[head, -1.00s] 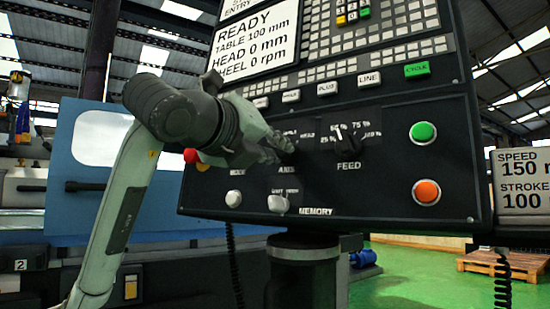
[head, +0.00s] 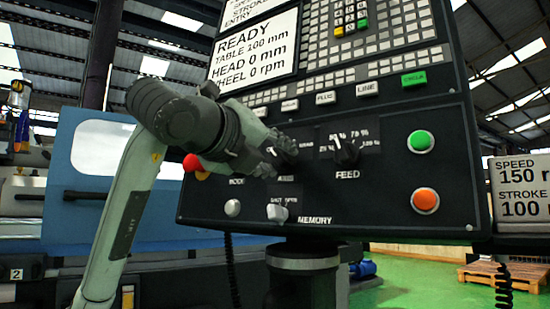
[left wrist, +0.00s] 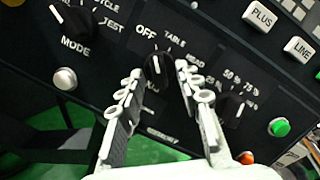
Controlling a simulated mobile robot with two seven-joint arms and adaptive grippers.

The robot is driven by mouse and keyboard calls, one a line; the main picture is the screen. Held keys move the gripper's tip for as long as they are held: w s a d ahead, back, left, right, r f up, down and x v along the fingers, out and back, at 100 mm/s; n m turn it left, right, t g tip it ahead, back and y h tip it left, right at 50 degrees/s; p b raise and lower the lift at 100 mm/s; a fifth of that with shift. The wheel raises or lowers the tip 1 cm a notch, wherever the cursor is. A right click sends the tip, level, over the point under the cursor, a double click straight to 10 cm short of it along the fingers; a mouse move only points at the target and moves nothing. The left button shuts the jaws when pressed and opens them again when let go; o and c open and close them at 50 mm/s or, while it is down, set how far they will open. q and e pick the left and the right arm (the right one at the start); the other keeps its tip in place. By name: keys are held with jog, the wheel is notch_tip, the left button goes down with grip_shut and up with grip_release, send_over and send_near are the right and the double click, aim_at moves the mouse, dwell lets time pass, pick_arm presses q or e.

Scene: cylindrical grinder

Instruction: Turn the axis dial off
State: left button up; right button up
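The axis dial (left wrist: 155,66) is a black knob with a white pointer line on the dark control panel. In the left wrist view the line points about straight up, near the printed words OFF and TABLE; I cannot tell exactly which mark it meets. My left gripper (left wrist: 158,76) is open, with one finger on each side of the dial; contact is not clear. In the head view my left gripper (head: 277,154) is at the panel and partly covers the dial (head: 288,146). My right gripper is not in view.
The feed dial (head: 345,151) is close right of the axis dial. The mode dial (left wrist: 74,18) is to its left. A red button (head: 192,162), green button (head: 420,141) and orange button (head: 425,200) stand out from the panel. A white switch (head: 278,212) is below.

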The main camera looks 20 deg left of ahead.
pick_arm(q)
jog(key=shift+s, duration=0.1)
jog(key=s+a, duration=0.2)
jog(key=s, duration=0.9)
jog(key=shift+s+r, duration=0.2)
jog(key=shift+s, duration=0.15)
jog(key=shift+d, duration=0.1)
